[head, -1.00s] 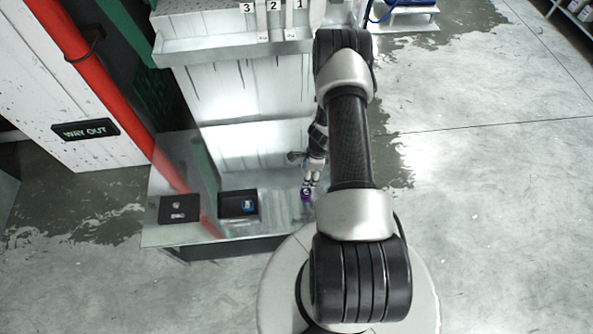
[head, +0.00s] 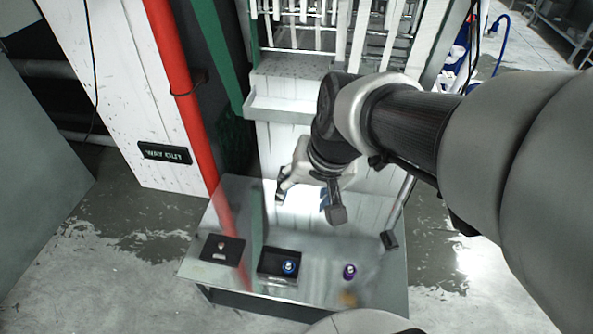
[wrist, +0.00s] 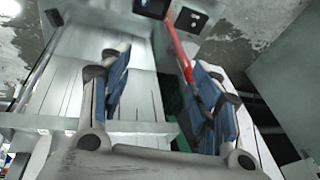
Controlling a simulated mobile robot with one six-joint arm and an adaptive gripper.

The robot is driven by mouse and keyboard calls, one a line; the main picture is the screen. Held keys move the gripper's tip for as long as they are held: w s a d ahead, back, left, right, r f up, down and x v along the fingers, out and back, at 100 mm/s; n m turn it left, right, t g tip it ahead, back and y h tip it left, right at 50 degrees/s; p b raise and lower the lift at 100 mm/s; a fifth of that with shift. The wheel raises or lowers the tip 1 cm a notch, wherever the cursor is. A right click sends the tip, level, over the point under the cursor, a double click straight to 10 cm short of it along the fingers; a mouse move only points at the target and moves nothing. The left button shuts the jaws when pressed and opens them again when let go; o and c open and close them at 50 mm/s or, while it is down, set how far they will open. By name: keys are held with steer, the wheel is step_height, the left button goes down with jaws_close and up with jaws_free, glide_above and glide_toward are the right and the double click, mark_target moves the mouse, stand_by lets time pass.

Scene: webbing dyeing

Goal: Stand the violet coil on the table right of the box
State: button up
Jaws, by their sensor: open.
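The violet coil (head: 349,272) is on the grey table (head: 327,285), to the right of the black box (head: 268,277) and apart from it. It appears to stand upright with its round end up, though it is small in the picture. A blue coil (head: 289,267) lies inside the box. My gripper (head: 284,186) is up and behind the coil, near the white panel, and holds nothing. In the wrist view my gripper (wrist: 160,95) has its blue-padded fingers wide apart with nothing between them. The violet coil is not visible there.
A dark plate (head: 222,250) with a small item on it lies left of the box. A red pipe (head: 180,80) rises behind the table's left side. A white cabinet with a ledge (head: 290,110) stands behind. The table is clear around the coil.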

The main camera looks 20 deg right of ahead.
steer(key=s+a+r+n+t+h, duration=0.1)
steer(key=s+n, duration=0.4)
steer(key=s, duration=0.5)
steer(key=shift+a+v, duration=0.2)
steer(key=shift+v, duration=0.75)
